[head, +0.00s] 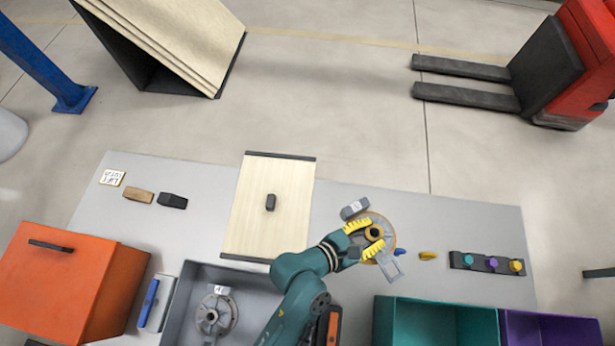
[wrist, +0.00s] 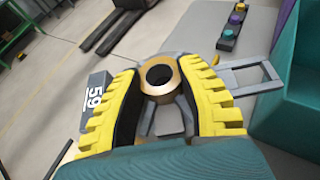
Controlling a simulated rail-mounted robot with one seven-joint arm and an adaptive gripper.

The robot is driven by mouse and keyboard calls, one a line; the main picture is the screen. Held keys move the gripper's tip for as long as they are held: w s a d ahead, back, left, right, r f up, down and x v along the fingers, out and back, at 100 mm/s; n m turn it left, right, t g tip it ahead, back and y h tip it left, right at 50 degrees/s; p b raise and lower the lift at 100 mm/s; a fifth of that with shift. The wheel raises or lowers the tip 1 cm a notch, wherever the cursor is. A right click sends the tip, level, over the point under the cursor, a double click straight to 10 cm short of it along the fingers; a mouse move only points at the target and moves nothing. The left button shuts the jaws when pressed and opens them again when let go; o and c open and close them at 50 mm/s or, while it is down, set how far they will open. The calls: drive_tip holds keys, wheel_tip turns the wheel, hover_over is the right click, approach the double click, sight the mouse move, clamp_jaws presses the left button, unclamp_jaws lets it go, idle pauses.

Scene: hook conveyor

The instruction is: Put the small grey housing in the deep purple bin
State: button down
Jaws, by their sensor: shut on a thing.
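My gripper (head: 366,241), with yellow ribbed fingers, is shut on the bronze-coloured hub of a round housing (head: 388,222). In the wrist view, the hub (wrist: 160,78) sits between the fingers (wrist: 162,95). A grey frame-like bracket (wrist: 250,80) and a grey block marked 59 (wrist: 95,92) show beside it; I cannot tell whether both are part of it. A grey round housing (head: 212,315) lies in a grey tray. The purple bin (head: 550,328) is at the bottom right, cut off by the picture edge, well away from my gripper.
A teal bin (head: 430,318) stands between my gripper and the purple bin. A strip with coloured knobs (head: 487,263) and a small yellow piece (head: 428,256) lie on the grey table. A wooden board (head: 255,215) carries a dark block. An orange box (head: 70,285) stands left.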

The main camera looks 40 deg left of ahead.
drive_tip(key=w+a+f+n+y+b, duration=0.1)
drive_tip(key=w+a+f+b, duration=0.3)
drive_tip(key=a+f+b, duration=0.3)
drive_tip(key=w+a+f+n+y+b, duration=0.1)
drive_tip(key=w+a+f+b, duration=0.3)
drive_tip(key=f+b, duration=0.55)
drive_tip(key=shift+t, duration=0.3)
wheel_tip(320, 180, down, 10)
drive_tip(key=b, duration=0.3)
drive_tip(key=shift+r, duration=0.25)
drive_tip(key=shift+f, duration=0.15)
drive_tip(key=c, duration=0.7)
unclamp_jaws()
drive_tip(key=shift+f, duration=0.1)
drive_tip(key=shift+c, duration=0.2)
